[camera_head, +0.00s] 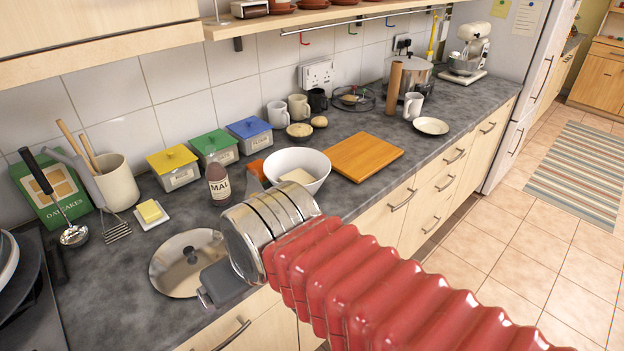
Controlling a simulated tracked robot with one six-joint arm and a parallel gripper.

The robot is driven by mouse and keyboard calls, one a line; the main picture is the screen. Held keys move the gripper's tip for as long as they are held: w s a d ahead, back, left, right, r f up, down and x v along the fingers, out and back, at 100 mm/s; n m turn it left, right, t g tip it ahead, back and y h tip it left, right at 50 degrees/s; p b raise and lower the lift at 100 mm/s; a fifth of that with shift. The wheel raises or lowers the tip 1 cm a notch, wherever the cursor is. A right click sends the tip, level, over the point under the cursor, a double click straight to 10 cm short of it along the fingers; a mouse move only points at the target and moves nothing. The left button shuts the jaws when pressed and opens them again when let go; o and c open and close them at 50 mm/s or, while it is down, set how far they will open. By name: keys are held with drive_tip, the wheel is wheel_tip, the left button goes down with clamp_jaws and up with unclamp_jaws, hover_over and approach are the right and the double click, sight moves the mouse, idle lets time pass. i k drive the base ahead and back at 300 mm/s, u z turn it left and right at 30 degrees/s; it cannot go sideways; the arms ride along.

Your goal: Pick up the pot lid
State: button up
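The pot lid (172,277) is a round, shiny metal disc with a black knob (190,255) on top. It lies knob up on the dark worktop at the lower left, near the front edge. My gripper (232,232) is at the end of the red ribbed arm and the metal wrist, just right of the lid. One dark grey finger covers the lid's right edge in this view. The gripper looks open, with nothing seen between the fingers. I cannot tell whether it touches the lid.
A brown sauce bottle (218,187), a white bowl (312,168) and a butter dish (152,214) stand behind the lid. A utensil pot (117,184), a ladle (73,235) and the dark hob (35,320) are to the left. A wooden board (365,156) lies further right.

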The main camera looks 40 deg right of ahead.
sight(174, 268)
drive_tip(key=z, duration=0.7)
drive_tip(key=k, duration=0.85)
drive_tip(key=u, duration=0.65)
drive_tip(key=k, duration=0.5)
drive_tip(key=u, duration=0.4)
drive_tip(key=i, duration=1.35)
drive_tip(key=u, duration=0.3)
